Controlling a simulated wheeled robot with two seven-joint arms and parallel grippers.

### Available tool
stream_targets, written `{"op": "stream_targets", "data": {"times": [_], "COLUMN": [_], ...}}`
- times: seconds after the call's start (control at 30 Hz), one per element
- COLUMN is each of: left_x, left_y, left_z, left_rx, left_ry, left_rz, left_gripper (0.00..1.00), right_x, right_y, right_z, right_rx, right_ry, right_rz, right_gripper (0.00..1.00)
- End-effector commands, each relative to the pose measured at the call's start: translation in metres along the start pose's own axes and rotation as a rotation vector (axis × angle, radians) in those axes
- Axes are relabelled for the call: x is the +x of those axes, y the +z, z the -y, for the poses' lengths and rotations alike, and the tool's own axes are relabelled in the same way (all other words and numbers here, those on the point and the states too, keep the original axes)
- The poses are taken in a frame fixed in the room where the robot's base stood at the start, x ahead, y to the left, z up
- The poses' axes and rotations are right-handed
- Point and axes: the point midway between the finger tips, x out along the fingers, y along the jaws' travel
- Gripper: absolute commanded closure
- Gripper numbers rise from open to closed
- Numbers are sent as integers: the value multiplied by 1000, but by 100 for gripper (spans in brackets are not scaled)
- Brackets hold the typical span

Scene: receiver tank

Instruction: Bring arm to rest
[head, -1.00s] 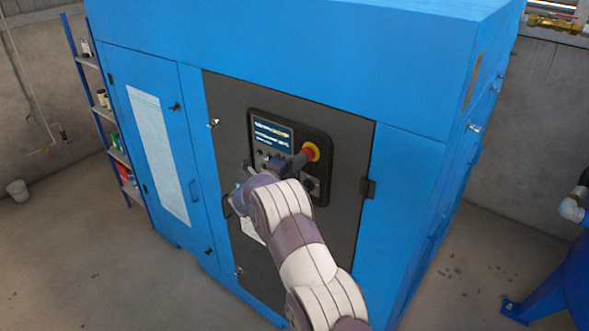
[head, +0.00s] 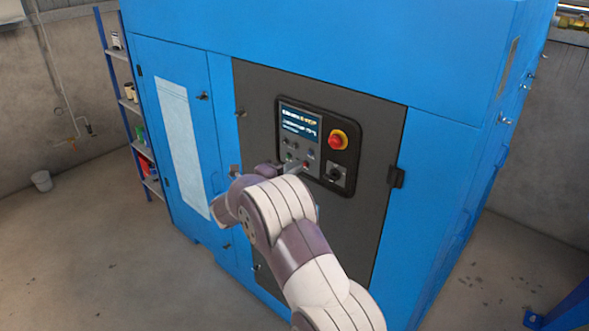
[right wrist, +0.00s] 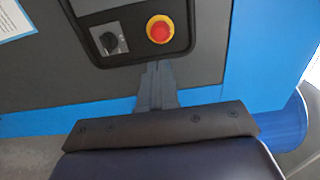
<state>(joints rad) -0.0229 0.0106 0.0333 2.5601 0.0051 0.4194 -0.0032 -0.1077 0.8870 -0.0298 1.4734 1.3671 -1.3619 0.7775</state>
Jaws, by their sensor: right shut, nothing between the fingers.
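My right gripper (head: 298,167) shows in front of the grey door of a blue cabinet (head: 290,35), at the lower part of its control panel. In the right wrist view the gripper (right wrist: 157,68) has its fingers together, with nothing between them. Its tips appear just below the panel's red emergency-stop button (right wrist: 160,30); I cannot tell if they touch the door. The button also shows in the head view (head: 338,140), with a lit screen (head: 299,122) to its left. A black rotary switch (right wrist: 112,42) sits beside the button. My left gripper is not in view.
A blue shelf rack (head: 128,92) with cans and bottles stands left of the cabinet. A blue metal part (head: 565,308) is at the lower right. The floor at the left is mostly clear.

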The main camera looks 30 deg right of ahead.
Motion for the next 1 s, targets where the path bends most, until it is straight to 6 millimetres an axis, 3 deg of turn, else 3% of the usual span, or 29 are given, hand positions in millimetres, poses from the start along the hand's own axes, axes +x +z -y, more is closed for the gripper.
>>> {"op": "stream_targets", "data": {"times": [0.27,0.37,0.47,0.53,0.57,0.63,0.73,0.8,0.9,1.0], "left_x": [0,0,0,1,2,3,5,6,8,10], "left_y": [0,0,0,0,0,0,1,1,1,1], "left_z": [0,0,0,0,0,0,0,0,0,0], "left_rx": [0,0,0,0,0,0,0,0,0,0], "left_ry": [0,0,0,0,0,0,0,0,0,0], "left_rz": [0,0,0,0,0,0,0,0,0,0], "left_gripper": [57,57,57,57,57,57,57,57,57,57], "right_x": [0,-3,-37,-92,-118,-169,-221,-243,-259,-262], "right_y": [0,26,66,67,55,8,-80,-142,-214,-250], "right_z": [0,-18,-73,-111,-125,-148,-163,-163,-155,-143], "right_rx": [-14,-132,-484,-824,-967,-1253,-1582,-1763,-1946,-2014], "right_ry": [1,65,157,212,230,261,295,317,335,300], "right_rz": [2,143,528,904,1058,1356,1682,1846,1985,1993], "right_gripper": [100,100,100,100,100,100,100,100,100,100]}}
